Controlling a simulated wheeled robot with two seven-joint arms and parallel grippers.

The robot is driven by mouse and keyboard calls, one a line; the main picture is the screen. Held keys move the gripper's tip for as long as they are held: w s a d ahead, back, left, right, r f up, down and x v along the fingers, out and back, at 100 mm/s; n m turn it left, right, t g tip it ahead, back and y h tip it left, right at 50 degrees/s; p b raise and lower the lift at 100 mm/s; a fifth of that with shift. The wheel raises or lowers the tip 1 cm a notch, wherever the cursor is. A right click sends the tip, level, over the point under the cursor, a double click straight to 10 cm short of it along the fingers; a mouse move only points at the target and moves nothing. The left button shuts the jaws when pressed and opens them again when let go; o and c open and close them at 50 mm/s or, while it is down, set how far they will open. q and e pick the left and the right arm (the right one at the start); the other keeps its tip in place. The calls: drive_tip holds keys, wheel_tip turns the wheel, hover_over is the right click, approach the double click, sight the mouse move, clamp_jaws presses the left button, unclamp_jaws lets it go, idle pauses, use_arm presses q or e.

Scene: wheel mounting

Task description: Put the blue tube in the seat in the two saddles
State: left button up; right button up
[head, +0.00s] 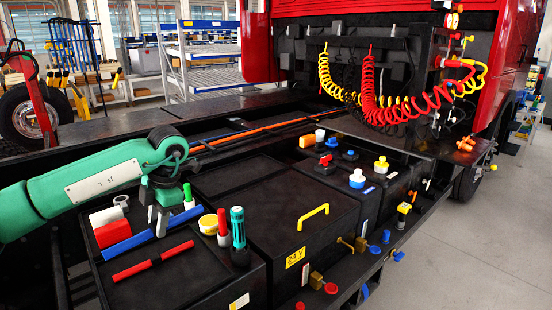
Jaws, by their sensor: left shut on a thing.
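The blue tube (127,246) lies slanted over the black box top (205,275) at the lower left. My left gripper (162,222) comes down over its middle, its grey fingers shut on the tube and hiding part of it. I cannot tell if the tube touches the surface below. I cannot make out the two saddles clearly; the gripper and tube may cover them. My right gripper is not in view.
A red bar (153,262) lies in front of the tube. A red block (112,234), a yellow-topped cylinder (208,224) and a teal flashlight (238,228) stand close by. A black lid with a yellow handle (313,215) is to the right.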

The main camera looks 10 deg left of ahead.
use_arm(q)
drive_tip(key=s+d+f+m+t+h, duration=0.2)
drive_tip(key=s+d+f+m, duration=0.2)
drive_tip(key=m, duration=1)
drive_tip(key=s+d+f+m+t+h, duration=0.2)
drive_tip(key=s+d+f+m, duration=0.2)
drive_tip(key=d+f+m, duration=0.4)
drive_tip(key=d+m, duration=0.2)
drive_tip(key=m, duration=0.5)
drive_tip(key=shift+s+d+m, duration=0.3)
drive_tip(key=shift+s+d, duration=0.05)
drive_tip(key=shift+f, duration=0.1)
